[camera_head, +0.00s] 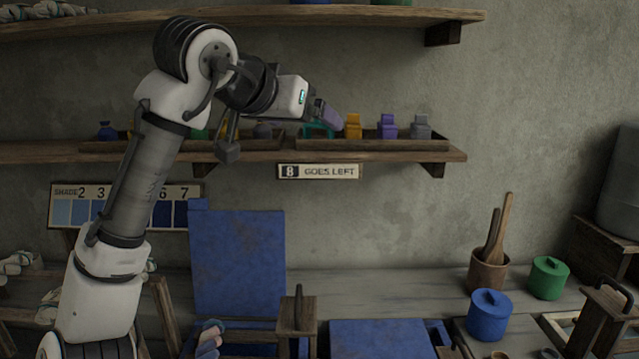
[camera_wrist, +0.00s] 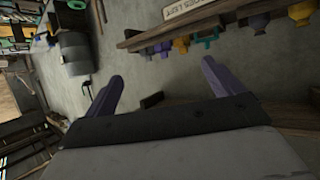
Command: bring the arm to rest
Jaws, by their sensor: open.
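My arm rises from the lower left in the head view and bends at the top toward the right. My gripper (camera_head: 330,115) is in front of the shelf with the coloured items, its purple finger near a teal item (camera_head: 318,131). In the wrist view my gripper (camera_wrist: 160,82) shows two purple fingers spread wide apart. The head view does not show clearly how far the fingers are from the shelf items.
The wall shelf (camera_head: 400,155) carries trays with yellow (camera_head: 353,126), purple (camera_head: 387,126) and grey (camera_head: 421,127) items. A sign (camera_head: 319,171) reads "8 GOES LEFT". Below are a blue panel (camera_head: 238,262), a blue pot (camera_head: 489,315) and a green pot (camera_head: 549,278).

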